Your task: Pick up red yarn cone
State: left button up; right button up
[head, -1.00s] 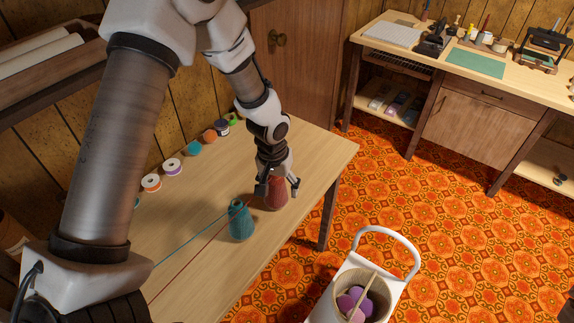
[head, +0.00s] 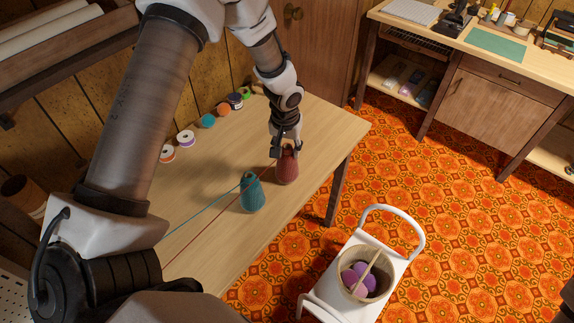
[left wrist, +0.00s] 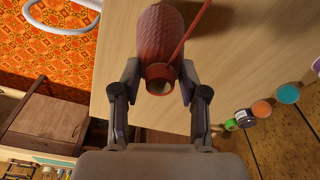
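The red yarn cone (head: 287,170) stands upright on the wooden table (head: 222,236), near its right end. My left gripper (head: 287,152) is above it, with its fingers down around the cone's top. In the left wrist view, the fingertips of my left gripper (left wrist: 160,72) press on both sides of the red yarn cone (left wrist: 160,38), close to its open narrow end. A red strand runs from the cone. A teal yarn cone (head: 252,194) stands just left of it, with a teal strand. My right gripper is not in view.
A white cart (head: 333,283) with a bin of purple yarn balls stands in front right. A workbench (head: 455,36) stands at the back right. Patterned floor lies between.

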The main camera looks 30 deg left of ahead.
pick_arm(q)
jog(key=c, duration=0.4)
jog(key=shift+o, duration=0.2)
